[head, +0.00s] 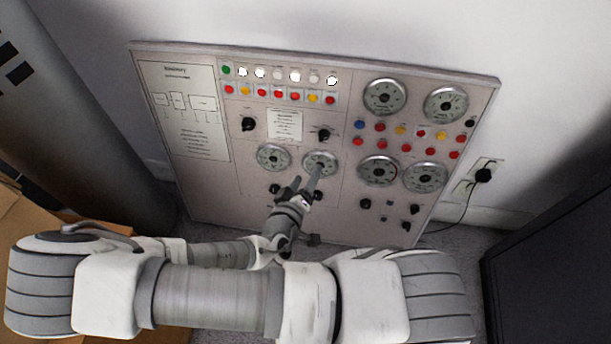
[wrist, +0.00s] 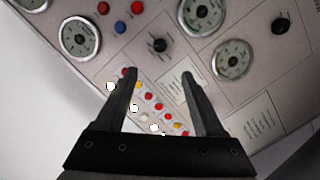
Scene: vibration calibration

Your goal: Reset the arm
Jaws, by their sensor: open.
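My gripper (head: 300,188) is in front of the lower middle of a control panel (head: 342,215) in the head view, with my arm reaching up from the bottom of the picture. In the wrist view the two dark fingers of my gripper (wrist: 158,80) stand apart with nothing between them. Behind them the panel (wrist: 115,62) shows tilted, with a row of red, yellow and white buttons. Whether a fingertip touches the panel cannot be told.
The panel carries round dials (head: 384,97), black knobs (head: 249,124) and coloured buttons (head: 226,70). It leans near a white wall (head: 330,30). A socket with a black plug (head: 484,175) is at right. A dark cabinet (head: 550,270) stands lower right, cardboard (head: 25,215) at left.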

